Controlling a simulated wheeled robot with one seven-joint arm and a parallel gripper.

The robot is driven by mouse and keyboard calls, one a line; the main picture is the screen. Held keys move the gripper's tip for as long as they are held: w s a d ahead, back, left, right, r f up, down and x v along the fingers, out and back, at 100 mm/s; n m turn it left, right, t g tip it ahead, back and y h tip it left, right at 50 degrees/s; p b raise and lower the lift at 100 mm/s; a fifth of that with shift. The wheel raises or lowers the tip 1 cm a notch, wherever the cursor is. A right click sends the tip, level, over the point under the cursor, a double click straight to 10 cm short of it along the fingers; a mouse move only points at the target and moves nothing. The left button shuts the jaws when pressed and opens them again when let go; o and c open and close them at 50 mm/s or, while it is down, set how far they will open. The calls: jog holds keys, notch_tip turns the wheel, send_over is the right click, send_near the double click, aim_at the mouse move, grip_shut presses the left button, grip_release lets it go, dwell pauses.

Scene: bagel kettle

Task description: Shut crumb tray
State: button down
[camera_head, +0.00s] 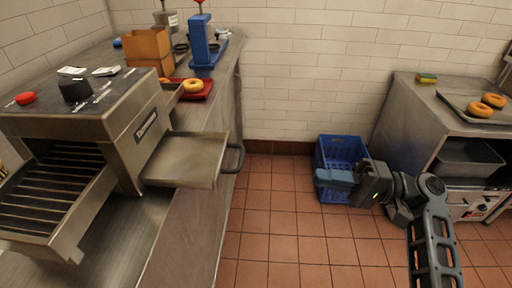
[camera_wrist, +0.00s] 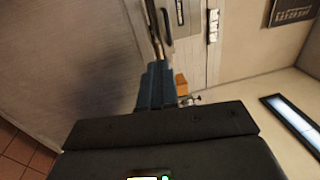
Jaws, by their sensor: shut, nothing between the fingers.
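The crumb tray (camera_head: 187,158) is a flat metal tray pulled out from the right side of the conveyor toaster (camera_head: 105,125). Its dark loop handle (camera_head: 236,158) sticks out past the counter edge. My gripper (camera_head: 320,179) is shut and empty, over the floor in front of the blue crate. It is well to the right of the handle, with a clear gap, and its blue fingers point left. In the wrist view the shut fingers (camera_wrist: 155,85) point up the picture towards metal surfaces. I cannot tell surely which part there is the tray.
A blue crate (camera_head: 326,153) stands on the floor by the wall. A red tray (camera_head: 205,91) with a bagel (camera_head: 193,85) and a blue press (camera_head: 203,45) are on the left counter. A right-hand counter (camera_head: 412,97) carries bagels on a tray.

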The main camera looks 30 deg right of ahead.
jog(key=r, duration=0.1)
jog(key=p, duration=0.2)
send_near(188, 159)
jog(key=shift+n+y, duration=0.3)
jog(key=shift+y, duration=0.1)
jog(key=d, duration=0.1)
jog(key=s+d+r, duration=0.1)
jog(key=s+d, duration=0.1)
jog(key=shift+d+r, duration=0.25)
jog(key=shift+r, duration=0.1)
jog(key=shift+a, duration=0.1)
jog(key=x, duration=0.4)
jog(key=f+b+x, duration=0.1)
jog(key=x, duration=0.3)
jog(key=f+b+x, duration=0.1)
jog(key=x, duration=0.3)
jog(key=shift+w+a+f, duration=0.2)
jog(key=shift+w+a, duration=0.15)
jog(key=shift+a, duration=0.05)
jog(key=shift+w+a+r, duration=0.1)
jog(key=shift+w+a, duration=0.05)
jog(key=shift+a, duration=0.15)
jog(key=shift+a+g, duration=0.1)
jog(key=shift+g, duration=0.2)
